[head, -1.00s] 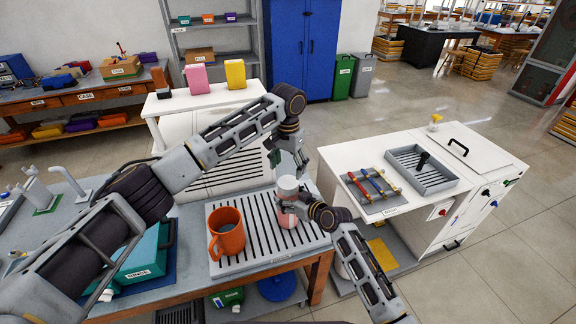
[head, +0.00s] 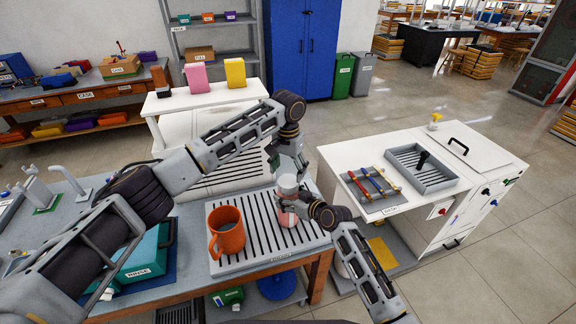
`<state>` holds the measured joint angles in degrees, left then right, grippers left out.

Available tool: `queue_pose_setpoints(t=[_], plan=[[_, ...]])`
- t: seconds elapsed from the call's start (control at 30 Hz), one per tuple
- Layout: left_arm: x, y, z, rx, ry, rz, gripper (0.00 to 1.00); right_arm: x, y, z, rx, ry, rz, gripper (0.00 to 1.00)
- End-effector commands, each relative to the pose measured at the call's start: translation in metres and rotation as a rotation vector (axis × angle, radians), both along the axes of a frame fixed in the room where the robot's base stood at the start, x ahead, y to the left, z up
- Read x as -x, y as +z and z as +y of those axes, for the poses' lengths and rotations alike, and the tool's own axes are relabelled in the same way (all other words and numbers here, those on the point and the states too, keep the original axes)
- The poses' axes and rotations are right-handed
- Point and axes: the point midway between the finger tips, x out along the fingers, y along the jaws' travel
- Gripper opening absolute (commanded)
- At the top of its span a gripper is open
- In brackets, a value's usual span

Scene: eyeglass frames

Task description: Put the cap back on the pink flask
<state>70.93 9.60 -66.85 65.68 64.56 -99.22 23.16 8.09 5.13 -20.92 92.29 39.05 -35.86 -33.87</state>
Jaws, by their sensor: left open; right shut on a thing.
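The pink flask (head: 285,216) stands on the ribbed drying tray (head: 260,259), right of an orange mug. A pale grey cap (head: 287,182) shows at the top of the flask; I cannot tell whether it is fully seated. My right gripper (head: 287,202) is shut on the flask from the right, around its upper part, and hides some of it. My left gripper (head: 291,170) is open and points down just above the cap, coming from behind; its fingertips are small and partly hidden.
The orange mug (head: 226,233) stands on the tray left of the flask. A white cabinet (head: 330,160) with a grey tray and coloured tools stands to the right, across a gap.

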Motion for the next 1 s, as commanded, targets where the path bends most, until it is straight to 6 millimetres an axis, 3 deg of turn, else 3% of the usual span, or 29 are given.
queue_pose_setpoints(t=[0.5, 0.93, 1.0], plan=[[0.000, -0.054, 0.000, 0.000, 0.000, 0.001, 0.74, 0.000, 0.000, 0.000, 0.000, -0.001, 0.000, 0.00], [0.000, -0.060, 0.000, 0.000, 0.000, 0.000, 0.74, 0.000, 0.000, 0.000, 0.000, 0.000, 0.000, 0.00], [0.000, -0.060, 0.000, 0.000, 0.000, 0.000, 0.67, 0.000, 0.000, 0.000, 0.000, 0.000, 0.000, 0.00]])
